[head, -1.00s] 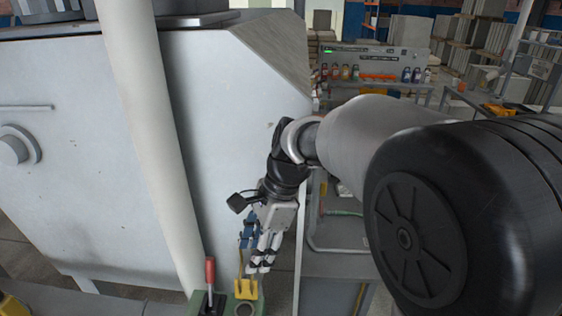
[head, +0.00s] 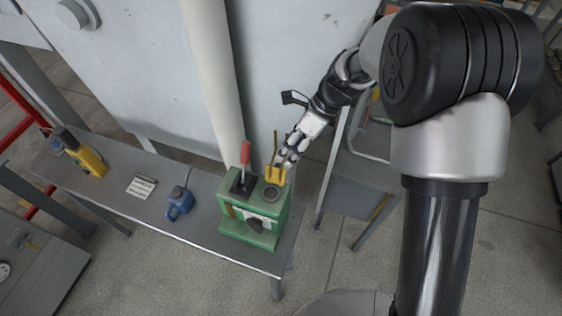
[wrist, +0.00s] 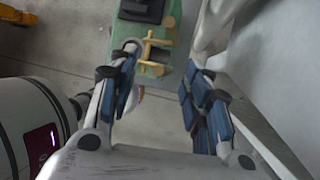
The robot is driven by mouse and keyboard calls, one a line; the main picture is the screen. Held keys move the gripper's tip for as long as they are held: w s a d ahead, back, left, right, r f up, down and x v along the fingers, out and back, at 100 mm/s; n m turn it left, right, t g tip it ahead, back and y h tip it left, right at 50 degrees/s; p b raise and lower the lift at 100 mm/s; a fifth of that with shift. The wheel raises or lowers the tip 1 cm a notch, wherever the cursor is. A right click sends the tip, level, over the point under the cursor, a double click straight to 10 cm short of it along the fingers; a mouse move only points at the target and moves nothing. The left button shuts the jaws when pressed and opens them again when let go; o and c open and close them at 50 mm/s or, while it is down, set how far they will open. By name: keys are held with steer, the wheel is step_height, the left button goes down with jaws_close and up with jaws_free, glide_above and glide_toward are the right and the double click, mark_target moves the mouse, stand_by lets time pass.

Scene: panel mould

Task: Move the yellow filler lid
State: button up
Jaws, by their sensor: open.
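The yellow filler lid (head: 276,177) is on top of the green box (head: 250,222), at its right rear corner. It appears to stand raised behind the round dark filler opening (head: 271,193). In the wrist view the yellow lid (wrist: 156,55) shows just beyond the fingertips, at the end of the green box (wrist: 150,70). My gripper (head: 289,160) is open, just behind and right of the lid. In the wrist view my gripper (wrist: 161,62) has its blue-padded fingers apart with nothing held between them. I cannot tell whether a finger touches the lid.
A red-handled lever (head: 245,157) stands on the box, left of the lid. A blue can (head: 180,203), a white card (head: 141,186) and a yellow tool (head: 88,158) lie along the grey bench (head: 150,215). A pale pipe (head: 215,80) and a large grey panel (head: 140,80) rise behind.

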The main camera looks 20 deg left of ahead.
mark_target(278, 166)
steer(key=x, duration=0.6)
steer(key=shift+f, duration=0.2)
steer(key=c, duration=0.9)
